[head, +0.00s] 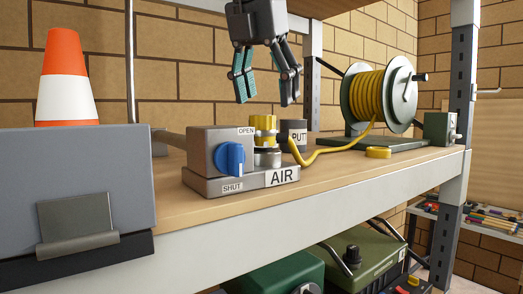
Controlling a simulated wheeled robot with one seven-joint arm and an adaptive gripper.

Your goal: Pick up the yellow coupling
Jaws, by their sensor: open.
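The yellow coupling (264,128) sits on a metal fitting (267,157) at the right side of the grey air block (213,147), which is labelled AIR. A blue knob (230,159) is on the block's front, between the words OPEN and SHUT. My gripper (266,85) hangs above the coupling, fingers pointing down and spread. It is open and empty, apart from the coupling. A yellow hose (325,156) ends close to the coupling's right side; I cannot tell whether they are joined.
A dark cup (293,133), its label partly hidden, stands right behind the coupling. A grey bin (75,170) and an orange-white cone (64,78) are left. A post (463,80) stands right.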

